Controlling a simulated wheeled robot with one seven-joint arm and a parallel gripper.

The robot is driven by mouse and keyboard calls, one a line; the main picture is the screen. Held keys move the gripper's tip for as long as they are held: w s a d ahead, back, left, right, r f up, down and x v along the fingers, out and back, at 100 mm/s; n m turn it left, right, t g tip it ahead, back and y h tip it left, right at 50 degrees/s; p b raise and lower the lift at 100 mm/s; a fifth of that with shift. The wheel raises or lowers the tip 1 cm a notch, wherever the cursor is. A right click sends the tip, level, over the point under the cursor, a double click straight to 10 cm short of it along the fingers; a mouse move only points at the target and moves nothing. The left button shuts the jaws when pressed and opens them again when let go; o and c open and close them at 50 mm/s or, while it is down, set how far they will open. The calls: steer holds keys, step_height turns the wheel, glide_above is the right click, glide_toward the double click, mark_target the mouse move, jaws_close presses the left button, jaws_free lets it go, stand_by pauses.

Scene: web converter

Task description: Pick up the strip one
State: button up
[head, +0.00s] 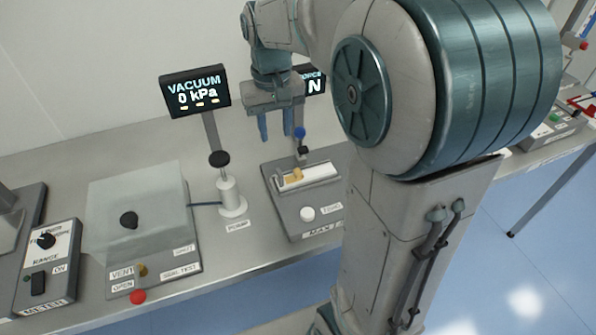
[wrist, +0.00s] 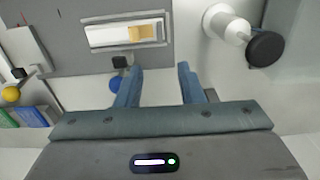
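In the wrist view my gripper (wrist: 160,70) has a wide gap between the fingers, apart from the piece.
A post with a blue ball (head: 300,133) stands at the slot's back, close to a finger. A white pump (head: 231,200) with a black top stands left of the tester. A clear-lidded seal test box (head: 140,230) and a meter (head: 48,262) are further left.

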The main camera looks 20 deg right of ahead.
mark_target(279, 171)
step_height(279, 171, down, 8)
steer(key=shift+r, duration=0.1)
steer(key=shift+s+f+p, duration=0.15)
steer(key=shift+f+p, duration=0.1)
steer(key=shift+f, duration=1.15)
steer(key=shift+s+f+p, duration=0.15)
steer(key=shift+f+p, duration=0.05)
steer(key=shift+f, duration=1.15)
jaws_close()
